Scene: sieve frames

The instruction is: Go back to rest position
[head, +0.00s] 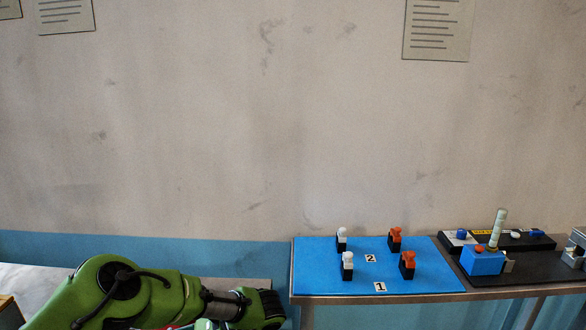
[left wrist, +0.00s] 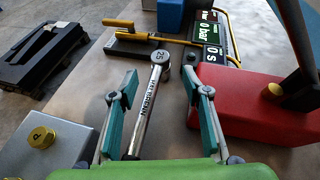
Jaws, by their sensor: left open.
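In the left wrist view my left gripper (left wrist: 160,76) is open, with a teal-padded finger on each side. A chrome wrench (left wrist: 149,108) marked 25 lies in view between the two fingers, and neither finger visibly touches it. Its ring end is near a black holder with a yellow bar (left wrist: 150,36). In the head view my green left arm comes in at the bottom left, its dark end beside the left edge of the blue mat. The fingers cannot be made out there. My right gripper is in neither view.
A red box (left wrist: 262,122) stands close right of the gripper, near displays reading 0 bar and 0 s (left wrist: 208,32). A grey block with brass knobs (left wrist: 58,148) is at left. In the head view the blue mat (head: 320,281) bears white-topped and orange-topped pieces; a blue box (head: 483,262) stands right.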

